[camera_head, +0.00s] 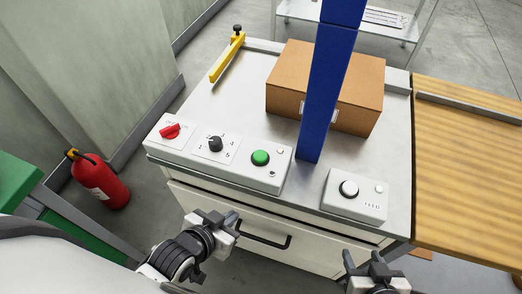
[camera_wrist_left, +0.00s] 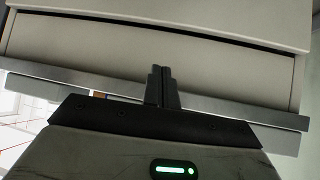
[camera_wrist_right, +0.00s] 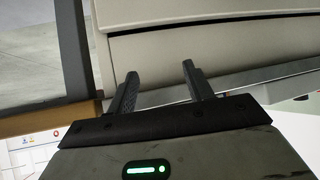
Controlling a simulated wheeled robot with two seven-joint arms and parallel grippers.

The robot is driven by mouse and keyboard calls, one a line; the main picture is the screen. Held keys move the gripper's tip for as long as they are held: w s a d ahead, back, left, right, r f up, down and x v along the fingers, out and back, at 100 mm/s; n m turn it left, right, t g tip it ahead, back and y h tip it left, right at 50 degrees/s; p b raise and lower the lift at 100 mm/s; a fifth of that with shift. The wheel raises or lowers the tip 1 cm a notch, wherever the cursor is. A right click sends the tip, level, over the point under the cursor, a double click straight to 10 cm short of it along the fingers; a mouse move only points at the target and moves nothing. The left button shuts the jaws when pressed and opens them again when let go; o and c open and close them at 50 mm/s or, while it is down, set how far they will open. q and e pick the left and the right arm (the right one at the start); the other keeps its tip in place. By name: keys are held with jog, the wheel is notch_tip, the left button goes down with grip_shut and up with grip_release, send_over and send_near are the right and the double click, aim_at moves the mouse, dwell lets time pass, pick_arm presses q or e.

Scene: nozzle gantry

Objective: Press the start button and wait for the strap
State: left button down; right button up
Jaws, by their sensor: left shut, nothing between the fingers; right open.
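The green start button (camera_head: 260,158) sits on the right part of a white control panel (camera_head: 165,148) at the front of the machine top. A separate white box marked FEED (camera_head: 340,203) stands further right, with a pale button (camera_head: 349,188). No strap is visible. My left gripper (camera_head: 232,222) is shut and empty, in front of the drawer and below the panel; its closed fingers show in the left wrist view (camera_wrist_left: 161,85). My right gripper (camera_head: 370,262) is open and empty, low in front of the machine; its spread fingers show in the right wrist view (camera_wrist_right: 160,85).
A red knob (camera_head: 170,131) and a black dial (camera_head: 215,143) share the panel. A brown carton (camera_head: 350,95) lies behind a blue upright (camera_head: 323,100). A yellow bar (camera_head: 227,57) is at back left. A wooden table (camera_head: 465,170) adjoins on the right. A drawer handle (camera_head: 262,238) protrudes in front.

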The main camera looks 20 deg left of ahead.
pick_arm(q)
notch_tip(320, 180, up, 9)
jog(key=a+m+g+b, duration=0.1)
jog(key=m+g, duration=0.1)
jog(key=g, duration=0.2)
jog(key=w+d+r+m+h, duration=0.4)
jog(key=w+d+r+m, duration=0.25)
jog(key=m, duration=0.25)
jog(key=w+a+r+m+h, duration=0.1)
jog(key=w+a+r+m, duration=0.2)
jog(key=w+r+m, duration=0.3)
jog(key=shift+r+m+g, duration=0.3)
jog(key=shift+r, duration=0.05)
pick_arm(e)
jog(key=shift+w+a+f, duration=0.1)
jog(key=shift+w, duration=0.3)
pick_arm(q)
jog(key=shift+w+a, duration=0.1)
